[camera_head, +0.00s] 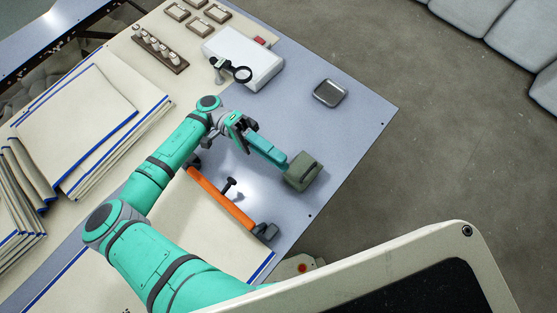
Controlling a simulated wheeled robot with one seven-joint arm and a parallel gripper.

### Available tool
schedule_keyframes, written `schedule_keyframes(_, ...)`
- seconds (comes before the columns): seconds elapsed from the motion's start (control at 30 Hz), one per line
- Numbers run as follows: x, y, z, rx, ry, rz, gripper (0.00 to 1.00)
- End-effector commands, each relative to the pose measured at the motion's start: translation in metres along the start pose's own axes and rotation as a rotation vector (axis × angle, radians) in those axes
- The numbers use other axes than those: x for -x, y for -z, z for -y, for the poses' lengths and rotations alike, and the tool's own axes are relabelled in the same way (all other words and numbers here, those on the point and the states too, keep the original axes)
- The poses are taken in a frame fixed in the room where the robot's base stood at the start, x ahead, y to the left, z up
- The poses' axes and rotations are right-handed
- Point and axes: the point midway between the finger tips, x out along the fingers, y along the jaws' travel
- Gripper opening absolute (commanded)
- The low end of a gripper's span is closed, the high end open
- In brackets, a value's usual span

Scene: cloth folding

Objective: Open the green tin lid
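A dull green box-shaped tin (304,177) with a dark band across its top stands on the grey-blue table near the right edge. My teal arm reaches over the table, and its end, my gripper (284,164), is right against the tin's upper left side. The fingers are too small and hidden to make out, so I cannot tell whether they are open or touch the lid. The tin stands upright, and its top looks covered.
A silver rounded-square dish (330,92) lies behind the tin. A white box (243,58), a black-rimmed magnifier (238,72) and folded blue-edged cloths (75,110) stand further left. An orange bar clamp (222,198) lies in front. The table edge is close on the right.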

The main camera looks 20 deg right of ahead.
Motion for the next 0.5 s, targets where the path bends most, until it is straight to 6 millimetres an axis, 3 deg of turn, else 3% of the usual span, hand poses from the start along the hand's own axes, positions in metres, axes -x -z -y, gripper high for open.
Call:
schedule_keyframes(0.2, -0.025, -0.022, -0.009, -0.003, 0.000, -0.001, 0.26)
schedule_keyframes(0.5, -0.041, -0.035, -0.015, 0.000, 0.000, 0.000, 0.26)
